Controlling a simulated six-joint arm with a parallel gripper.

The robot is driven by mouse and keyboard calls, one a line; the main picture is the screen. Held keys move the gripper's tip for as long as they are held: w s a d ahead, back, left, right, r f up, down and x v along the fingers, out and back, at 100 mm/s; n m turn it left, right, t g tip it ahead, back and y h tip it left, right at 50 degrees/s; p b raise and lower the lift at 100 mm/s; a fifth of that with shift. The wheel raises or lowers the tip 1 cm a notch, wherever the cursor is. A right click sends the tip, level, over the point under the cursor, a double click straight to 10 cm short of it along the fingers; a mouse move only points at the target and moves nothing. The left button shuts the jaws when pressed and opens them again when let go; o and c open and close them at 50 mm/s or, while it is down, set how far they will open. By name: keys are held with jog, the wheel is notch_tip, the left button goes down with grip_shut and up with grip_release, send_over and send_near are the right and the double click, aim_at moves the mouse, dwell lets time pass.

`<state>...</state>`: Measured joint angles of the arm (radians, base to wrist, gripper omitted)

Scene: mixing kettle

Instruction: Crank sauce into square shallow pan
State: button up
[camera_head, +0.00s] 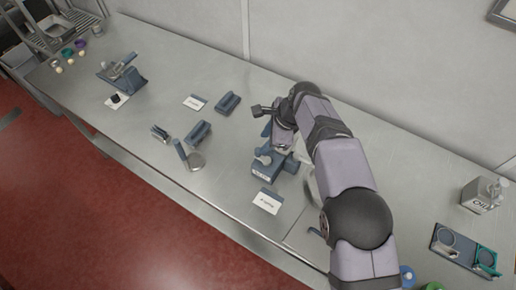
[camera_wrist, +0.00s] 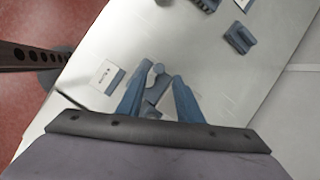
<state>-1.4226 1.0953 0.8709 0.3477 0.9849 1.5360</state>
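A blue-grey device with a knob-like upper part (camera_head: 265,165) stands on the steel table behind a white label card; I take it to be the crank unit. In the head view my gripper (camera_head: 272,130) is just above and behind it, largely hidden by my arm. In the wrist view my gripper (camera_wrist: 158,95) has its two blue fingers spread apart. A blue-grey part with a rounded knob (camera_wrist: 157,70) shows between and beyond them; I cannot tell whether they touch it. I cannot make out a square shallow pan or any sauce.
The label card (camera_head: 267,201) lies in front of the device. Blue-grey holders (camera_head: 198,132) and a small steel pan with an upright blue handle (camera_head: 195,161) stand to the left. A dispenser labelled CHILI (camera_head: 481,195) and a tray with rings (camera_head: 465,250) are at right.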

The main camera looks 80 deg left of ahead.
aim_at(258, 149)
jog(key=shift+f, duration=0.15)
jog(key=shift+b+x, duration=0.75)
jog(key=shift+x, duration=3.2)
jog(key=shift+a+f+b, duration=0.1)
jog(key=shift+f+b, duration=0.05)
jog(key=shift+b, duration=0.3)
